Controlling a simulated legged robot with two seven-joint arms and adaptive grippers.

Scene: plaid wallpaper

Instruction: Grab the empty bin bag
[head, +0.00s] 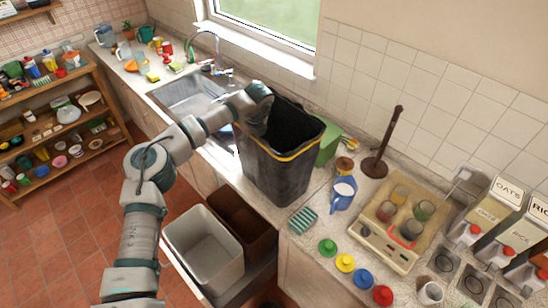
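The black bin bag (277,172) stands upright and open on the counter, with a yellow-orange band around its rim and a dark inside. My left arm reaches in from the lower left, and its wrist bends over the left side of the bag's rim. My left gripper (256,118) is at the rim, dark against the bag's opening. Its fingers are mostly hidden, so I cannot tell whether they are closed on the bag. My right gripper is not in view.
A pulled-out drawer below holds a pale bin (205,250) and a brown bin (243,222). A blue spray bottle (343,194), a green container (328,146) and a striped sponge (302,220) are close to the bag's right. The sink (190,93) lies behind left.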

